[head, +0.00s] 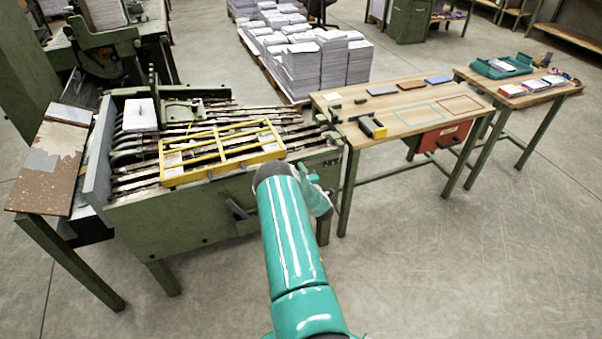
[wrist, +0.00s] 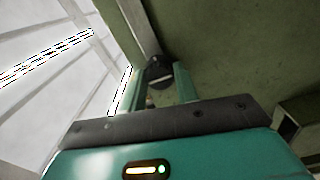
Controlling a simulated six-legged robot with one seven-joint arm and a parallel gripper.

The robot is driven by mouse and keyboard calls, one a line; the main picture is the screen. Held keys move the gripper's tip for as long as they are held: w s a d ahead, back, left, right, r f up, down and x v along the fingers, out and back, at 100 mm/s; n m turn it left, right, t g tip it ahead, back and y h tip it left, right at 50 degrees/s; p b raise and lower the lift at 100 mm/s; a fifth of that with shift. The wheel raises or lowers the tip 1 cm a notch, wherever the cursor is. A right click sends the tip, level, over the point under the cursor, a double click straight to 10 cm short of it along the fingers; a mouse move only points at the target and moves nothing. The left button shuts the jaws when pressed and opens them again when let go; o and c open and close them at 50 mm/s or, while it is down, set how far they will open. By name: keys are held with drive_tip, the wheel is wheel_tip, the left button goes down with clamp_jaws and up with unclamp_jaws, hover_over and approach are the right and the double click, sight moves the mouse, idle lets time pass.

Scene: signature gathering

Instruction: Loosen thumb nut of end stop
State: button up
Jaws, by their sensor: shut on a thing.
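In the wrist view my gripper (wrist: 159,84) has its two teal fingers on either side of a dark round knob (wrist: 158,69), which looks like the thumb nut, and is shut on it. The knob sits against a green metal face (wrist: 225,45). The fingers partly hide it, so I cannot tell how far it is turned. In the head view my teal arm reaches to the right front end of the green gathering machine (head: 200,232). There my arm covers the nut and most of the gripper. I cannot make out the end stop itself.
A yellow frame guard (head: 220,151) lies over the machine's bed, just left of my arm. Paper stacks (head: 318,65) are behind. Floor at the front right is clear.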

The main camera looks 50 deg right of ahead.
drive_tip(key=o, duration=1)
drive_tip(key=shift+c, duration=0.2)
drive_tip(key=shift+s, duration=0.1)
drive_tip(key=v, duration=1.3)
drive_tip(key=shift+s+a, duration=0.2)
drive_tip(key=shift+s, duration=0.1)
